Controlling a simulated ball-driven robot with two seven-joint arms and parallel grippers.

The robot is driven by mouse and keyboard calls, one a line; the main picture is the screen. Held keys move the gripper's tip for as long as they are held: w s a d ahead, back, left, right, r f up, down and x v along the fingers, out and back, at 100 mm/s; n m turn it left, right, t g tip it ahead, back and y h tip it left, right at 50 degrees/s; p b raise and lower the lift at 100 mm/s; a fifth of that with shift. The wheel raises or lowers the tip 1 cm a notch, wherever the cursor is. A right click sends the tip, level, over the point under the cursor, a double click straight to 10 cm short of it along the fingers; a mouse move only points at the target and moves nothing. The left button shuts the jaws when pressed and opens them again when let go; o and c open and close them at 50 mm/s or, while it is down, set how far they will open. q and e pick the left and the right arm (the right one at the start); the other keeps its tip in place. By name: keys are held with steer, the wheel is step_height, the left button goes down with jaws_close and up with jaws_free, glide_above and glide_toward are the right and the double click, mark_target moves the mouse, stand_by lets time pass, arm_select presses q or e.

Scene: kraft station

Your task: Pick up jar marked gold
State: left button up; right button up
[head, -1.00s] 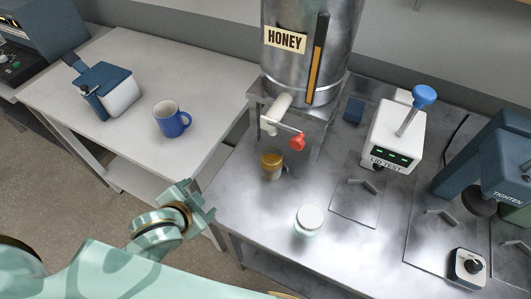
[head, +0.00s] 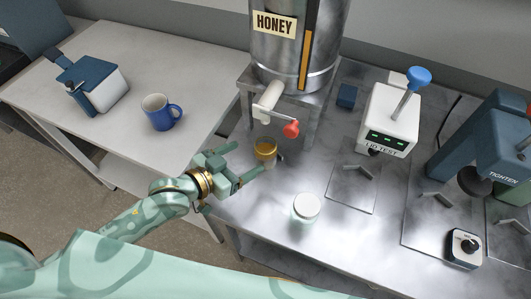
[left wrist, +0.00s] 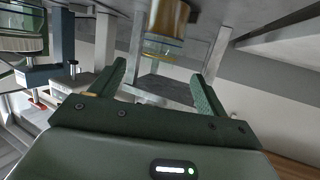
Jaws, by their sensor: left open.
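The jar with the gold band or lid (head: 265,150) stands upright on the metal counter, below the honey tank's spout. It also shows in the left wrist view as a gold part above clear glass (left wrist: 163,47), beyond the fingertips. My left gripper (head: 243,162) is open and empty, just to the left of this jar, its fingers pointing at it. In the left wrist view the two green fingers (left wrist: 160,82) are spread, with the jar ahead of the gap. A gold marking cannot be read. My right gripper is not in view.
A white-lidded jar (head: 306,207) stands nearer on the counter. The honey tank (head: 285,60) and its red-tipped spout (head: 290,129) hang close above the gold jar. The lid tester (head: 389,118) and tightening machine (head: 480,150) stand right. A blue mug (head: 157,113) is on the left table.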

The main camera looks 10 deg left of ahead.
mark_target(272, 140)
arm_select(q)
steer(key=x, duration=0.4)
steer(key=shift+w+d+f+b, duration=0.15)
steer(key=shift+w+f+b, duration=0.05)
steer(key=shift+w+b, duration=0.1)
steer(key=x, duration=0.3)
steer(key=b+x, duration=0.1)
steer(key=x, duration=0.1)
steer(key=shift+w+d+r, duration=0.25)
steer(key=shift+w+r, duration=0.05)
steer(key=shift+r, duration=0.1)
steer(key=c, duration=1.4)
